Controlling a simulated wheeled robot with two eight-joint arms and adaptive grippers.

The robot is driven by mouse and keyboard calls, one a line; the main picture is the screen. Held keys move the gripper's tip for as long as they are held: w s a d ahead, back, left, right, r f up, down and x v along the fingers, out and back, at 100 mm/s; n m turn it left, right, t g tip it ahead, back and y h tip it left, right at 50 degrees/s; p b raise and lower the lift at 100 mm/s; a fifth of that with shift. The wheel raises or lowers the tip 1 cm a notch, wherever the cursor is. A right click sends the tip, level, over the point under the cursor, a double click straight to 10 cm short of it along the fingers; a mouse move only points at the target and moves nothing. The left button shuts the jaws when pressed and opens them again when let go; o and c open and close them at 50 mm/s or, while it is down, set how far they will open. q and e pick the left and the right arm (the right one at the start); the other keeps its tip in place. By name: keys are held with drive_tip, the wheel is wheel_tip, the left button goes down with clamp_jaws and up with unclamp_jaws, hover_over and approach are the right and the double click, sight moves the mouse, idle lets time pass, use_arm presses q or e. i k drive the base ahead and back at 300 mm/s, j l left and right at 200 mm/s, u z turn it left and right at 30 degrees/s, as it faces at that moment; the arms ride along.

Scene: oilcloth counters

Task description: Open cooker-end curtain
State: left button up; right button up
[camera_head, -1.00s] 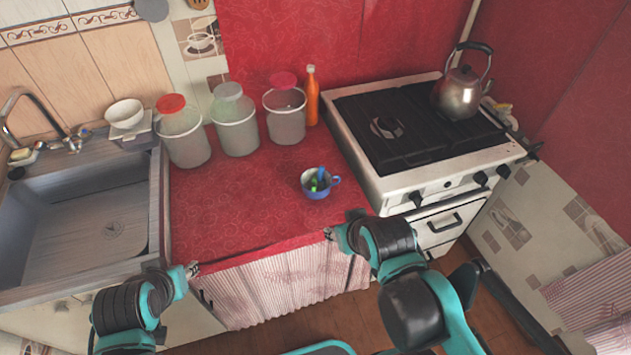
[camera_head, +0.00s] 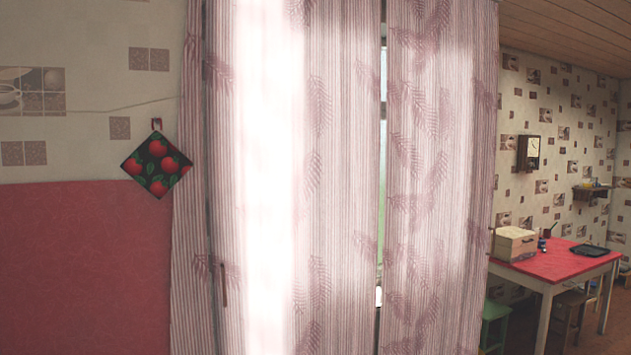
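Two pale striped curtains with a reddish leaf pattern hang in front of a bright window. The left curtain (camera_head: 340,190) is wide and borders the wall with the red lower panel. The right curtain (camera_head: 440,170) is narrower. They hang almost together, with a narrow vertical gap (camera_head: 382,170) between them showing a strip of window. A dark vertical line runs near the left curtain's left edge, and a small reddish, handle-like shape (camera_head: 223,285) shows there. The curtains' lower ends are cut off. Neither gripper is in view, and neither is the cooker.
A black pot holder with red fruit (camera_head: 156,165) hangs on the wall at left. At right stands a red-topped table (camera_head: 560,262) with a pale box (camera_head: 514,242) and a dark tray (camera_head: 589,250) on it. A green stool (camera_head: 494,320) stands beside it.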

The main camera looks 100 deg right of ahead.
sight(293, 93)
drive_tip(key=z, duration=3.45)
